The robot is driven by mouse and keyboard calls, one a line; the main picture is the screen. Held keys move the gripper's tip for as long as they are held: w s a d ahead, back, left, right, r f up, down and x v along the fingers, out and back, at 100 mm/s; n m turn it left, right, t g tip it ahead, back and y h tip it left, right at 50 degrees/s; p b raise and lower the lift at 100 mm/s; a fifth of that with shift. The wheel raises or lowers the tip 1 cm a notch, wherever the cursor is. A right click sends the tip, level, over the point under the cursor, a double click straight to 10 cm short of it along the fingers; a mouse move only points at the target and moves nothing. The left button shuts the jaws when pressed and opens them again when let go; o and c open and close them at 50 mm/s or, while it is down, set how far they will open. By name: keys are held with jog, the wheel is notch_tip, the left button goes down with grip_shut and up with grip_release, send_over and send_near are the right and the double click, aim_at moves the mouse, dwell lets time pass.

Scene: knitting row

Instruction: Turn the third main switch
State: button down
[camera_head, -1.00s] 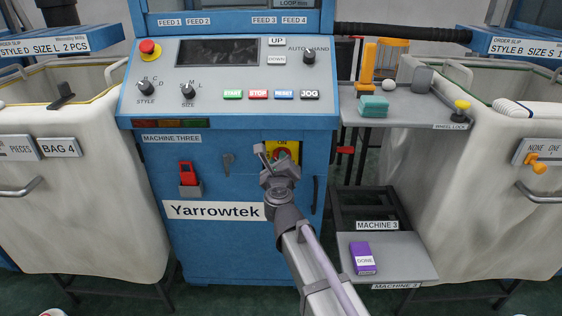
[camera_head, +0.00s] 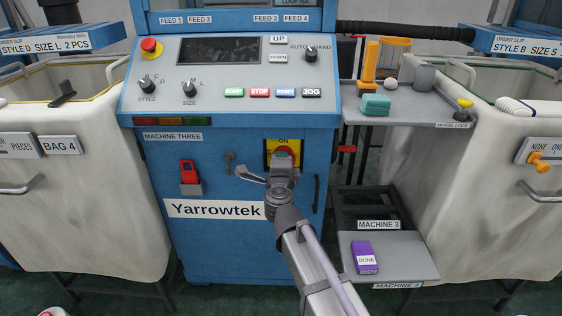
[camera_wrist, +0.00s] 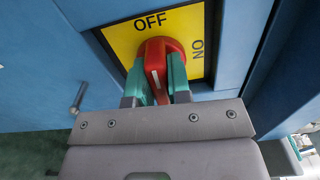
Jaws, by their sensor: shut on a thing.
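The main switch on machine three has a red handle (camera_wrist: 155,68) on a yellow plate (camera_head: 268,148). In the wrist view the plate (camera_wrist: 200,52) reads OFF at the top and ON at the right. The red handle points toward OFF there. My gripper (camera_wrist: 157,77) is shut on the handle, with one teal fingertip on each side.
A dark door handle (camera_head: 316,193) is close on the right. The control panel (camera_head: 225,75) juts out above. A shelf (camera_head: 405,112) is at the right.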

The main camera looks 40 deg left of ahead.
jog(key=shift+n, duration=0.5)
jog(key=c, duration=1.1)
grip_release()
jog(key=shift+o, duration=0.2)
jog(key=v, duration=1)
jog(key=shift+s+d, duration=0.25)
jog(key=shift+s, duration=0.05)
jog(key=shift+a, duration=0.1)
